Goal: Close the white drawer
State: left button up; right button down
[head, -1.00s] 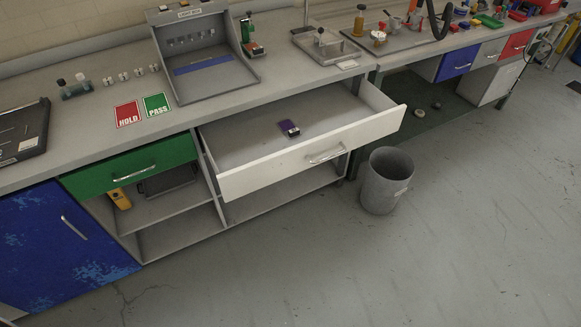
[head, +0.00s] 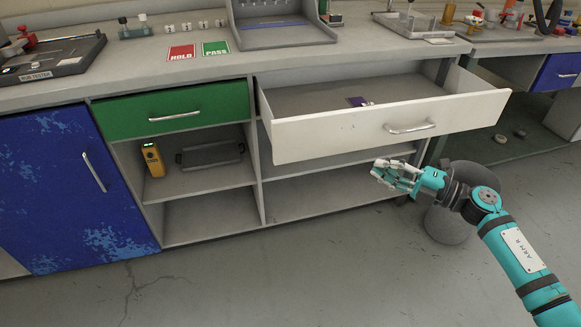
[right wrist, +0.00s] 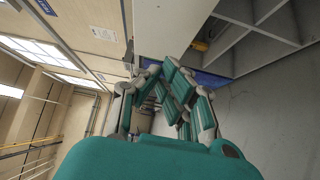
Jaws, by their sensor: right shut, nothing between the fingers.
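The white drawer (head: 345,133) is pulled far out of the grey bench in the head view. Its silver handle (head: 410,128) is on the front panel, right of the middle. A small purple item (head: 358,101) lies inside the drawer. My right gripper (head: 380,175) is shut and empty. In the picture it is just below the drawer's front, under and left of the handle; I see no contact. The right wrist view shows its fingers (right wrist: 180,95) close up. My left gripper is not in view.
A closed green drawer (head: 175,111) and a blue cabinet door (head: 70,190) are to the left. A grey bin (head: 452,225) stands behind my right arm. Open shelves (head: 215,215) are below the drawers. The floor (head: 300,275) in front is clear.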

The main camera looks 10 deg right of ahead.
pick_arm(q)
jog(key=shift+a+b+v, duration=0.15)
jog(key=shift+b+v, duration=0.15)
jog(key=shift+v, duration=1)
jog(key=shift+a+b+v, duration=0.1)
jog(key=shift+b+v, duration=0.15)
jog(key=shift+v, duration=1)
pick_arm(e)
jog(key=shift+n+g, duration=0.4)
jog(key=shift+n, duration=0.2)
jog(key=shift+w+d+r+x, duration=0.15)
jog(key=shift+w+d+x, duration=0.05)
jog(key=shift+x, duration=2.1)
jog(key=shift+w+d+r+x, duration=0.15)
jog(key=shift+w+x, duration=0.1)
jog(key=shift+x, duration=2.05)
jog(key=shift+w+d+r+x, duration=0.1)
jog(key=shift+w+d+x, duration=0.1)
jog(key=shift+x, duration=2.1)
